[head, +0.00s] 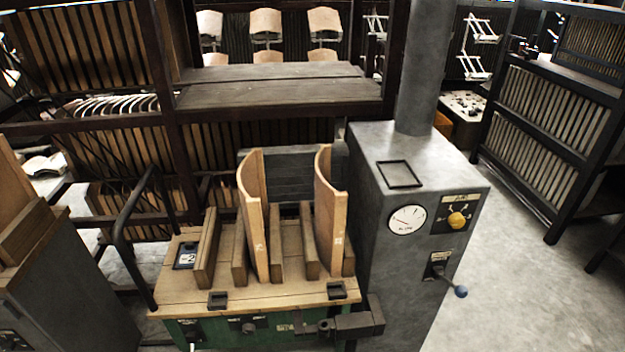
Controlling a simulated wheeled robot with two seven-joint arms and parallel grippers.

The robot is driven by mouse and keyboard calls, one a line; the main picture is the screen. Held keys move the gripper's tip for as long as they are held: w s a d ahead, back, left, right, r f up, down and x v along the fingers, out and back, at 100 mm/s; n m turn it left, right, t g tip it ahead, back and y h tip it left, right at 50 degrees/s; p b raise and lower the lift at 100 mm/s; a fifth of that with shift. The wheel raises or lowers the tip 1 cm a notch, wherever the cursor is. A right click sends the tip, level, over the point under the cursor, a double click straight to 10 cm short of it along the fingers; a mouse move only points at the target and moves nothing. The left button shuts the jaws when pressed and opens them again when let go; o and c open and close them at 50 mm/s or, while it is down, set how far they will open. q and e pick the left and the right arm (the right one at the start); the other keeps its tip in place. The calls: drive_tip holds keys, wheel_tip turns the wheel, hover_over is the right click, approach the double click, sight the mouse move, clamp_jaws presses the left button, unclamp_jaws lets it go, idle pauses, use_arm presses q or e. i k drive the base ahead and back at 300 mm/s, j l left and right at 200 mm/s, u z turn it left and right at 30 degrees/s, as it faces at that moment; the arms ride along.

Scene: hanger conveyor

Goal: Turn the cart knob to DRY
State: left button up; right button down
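The green cart (220,333) stands at the bottom centre with a wooden slatted top (190,290). Its front panel is cut off by the lower picture edge. A small dark knob (249,328) sits on that panel near small white labels. Another dark control (191,336) is at the panel's left, partly cut off. The label words are too small to read, so I cannot tell where either control points or which one bears DRY. Neither of my grippers shows in the head view.
Two curved wooden panels (252,215) (330,210) stand upright on the cart. A black rail (125,235) rises at the cart's left.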

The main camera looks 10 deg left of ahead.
sight(248, 329)
drive_tip(key=u, duration=1)
